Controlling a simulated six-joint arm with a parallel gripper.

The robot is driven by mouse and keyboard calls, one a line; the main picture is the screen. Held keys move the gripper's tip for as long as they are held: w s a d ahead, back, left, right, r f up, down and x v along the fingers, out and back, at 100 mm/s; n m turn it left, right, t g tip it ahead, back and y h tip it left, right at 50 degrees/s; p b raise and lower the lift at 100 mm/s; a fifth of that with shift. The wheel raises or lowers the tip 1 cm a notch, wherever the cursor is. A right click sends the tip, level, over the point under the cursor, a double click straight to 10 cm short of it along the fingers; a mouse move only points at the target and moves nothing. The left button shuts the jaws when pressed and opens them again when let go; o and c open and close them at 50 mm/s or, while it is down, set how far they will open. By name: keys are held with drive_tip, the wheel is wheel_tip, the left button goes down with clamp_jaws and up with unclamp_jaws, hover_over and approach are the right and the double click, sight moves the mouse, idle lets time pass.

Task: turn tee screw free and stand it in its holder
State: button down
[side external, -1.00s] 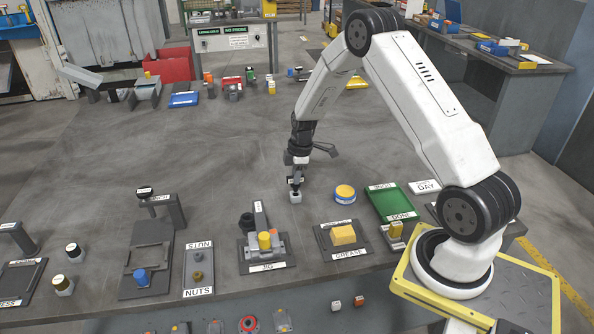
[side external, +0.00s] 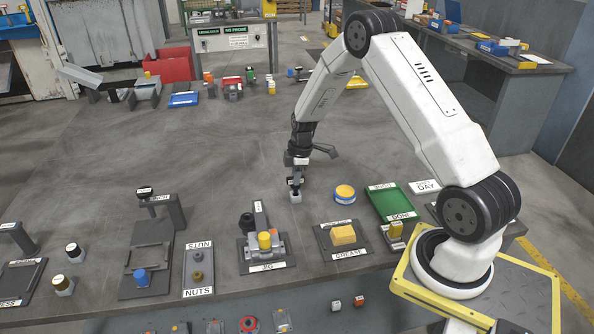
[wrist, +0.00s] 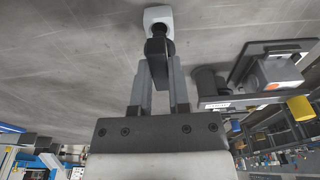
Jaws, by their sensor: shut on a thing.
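My gripper (side external: 296,183) points down over the open table. It is shut on a dark piece, which appears to be the tee screw (wrist: 156,48), between its two fingers in the wrist view (wrist: 160,62). The screw's lower end meets the dark round opening of a small pale block (side external: 295,197), which looks like its holder and also shows in the wrist view (wrist: 152,14). How deep the screw sits in it I cannot tell. The jig (side external: 281,262) stands nearer the table's front edge, with a grey part and a yellow piece on it.
Right of the jig are a grease pad (side external: 344,235), a blue-and-yellow round tin (side external: 345,193) and a green done tray (side external: 395,203). A nuts tray (side external: 198,281) and a pinch-like press frame (side external: 174,212) stand left.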

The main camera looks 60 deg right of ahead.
drive_tip(key=shift+f, duration=1.45)
drive_tip(key=c, duration=0.5)
unclamp_jaws()
drive_tip(key=shift+s+d+r, duration=0.1)
drive_tip(key=shift+r, duration=1.2)
drive_tip(key=shift+s+d+r, duration=0.15)
drive_tip(key=shift+r, duration=1.15)
drive_tip(key=shift+s+d+r, duration=0.1)
drive_tip(key=shift+r, duration=1.2)
